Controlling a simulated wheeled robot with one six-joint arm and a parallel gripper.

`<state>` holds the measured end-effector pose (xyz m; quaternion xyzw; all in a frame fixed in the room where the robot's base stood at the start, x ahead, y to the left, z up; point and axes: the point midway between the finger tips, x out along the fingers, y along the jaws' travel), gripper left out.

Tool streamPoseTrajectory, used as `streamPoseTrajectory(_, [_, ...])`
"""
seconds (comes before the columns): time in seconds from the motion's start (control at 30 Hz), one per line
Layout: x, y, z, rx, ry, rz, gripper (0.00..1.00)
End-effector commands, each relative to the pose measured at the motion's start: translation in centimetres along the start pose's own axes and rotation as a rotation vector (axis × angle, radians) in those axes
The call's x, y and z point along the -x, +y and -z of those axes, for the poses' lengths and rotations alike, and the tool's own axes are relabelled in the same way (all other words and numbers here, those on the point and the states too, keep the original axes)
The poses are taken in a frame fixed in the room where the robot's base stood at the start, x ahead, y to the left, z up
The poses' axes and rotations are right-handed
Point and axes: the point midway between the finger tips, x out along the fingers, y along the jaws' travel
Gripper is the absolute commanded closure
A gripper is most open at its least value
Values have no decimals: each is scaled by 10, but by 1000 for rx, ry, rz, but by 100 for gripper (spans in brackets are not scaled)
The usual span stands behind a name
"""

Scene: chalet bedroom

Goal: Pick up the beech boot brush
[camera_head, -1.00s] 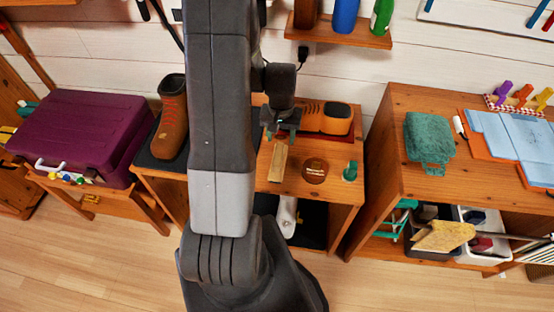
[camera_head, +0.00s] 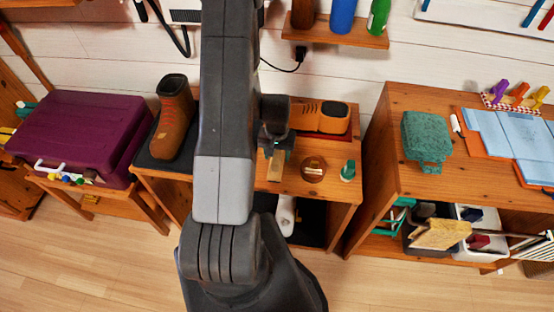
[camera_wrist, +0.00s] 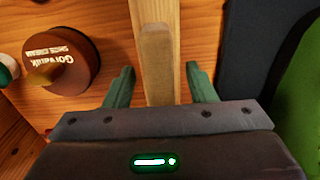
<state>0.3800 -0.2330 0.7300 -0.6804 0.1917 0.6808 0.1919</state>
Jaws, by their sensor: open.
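The beech boot brush (camera_head: 274,172) is a long pale wooden piece on the top of the middle wooden bench. It is partly covered by my gripper (camera_head: 276,150) in the head view. In the wrist view the brush (camera_wrist: 157,50) runs up the middle, between the two green fingers of my gripper (camera_wrist: 158,74). The fingers are apart, one on each side of the brush, with a gap to it on both sides. The brush's near end is hidden behind the gripper body in the wrist view.
A round brown tin (camera_head: 313,169) and a small green-topped item (camera_head: 348,170) stand right of the brush. An orange-brown boot (camera_head: 320,117) lies behind it, and another boot (camera_head: 174,112) stands left on a dark mat. A purple suitcase (camera_head: 80,135) is farther left.

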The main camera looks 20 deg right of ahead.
Motion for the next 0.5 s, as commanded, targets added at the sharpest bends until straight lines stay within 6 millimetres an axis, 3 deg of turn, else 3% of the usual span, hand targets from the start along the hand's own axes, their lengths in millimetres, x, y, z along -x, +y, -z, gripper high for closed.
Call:
streamPoseTrajectory(0.27, [-2,0,0,0,1,0,49])
streamPoseTrajectory(0.5, [-2,0,0,0,0,0,94])
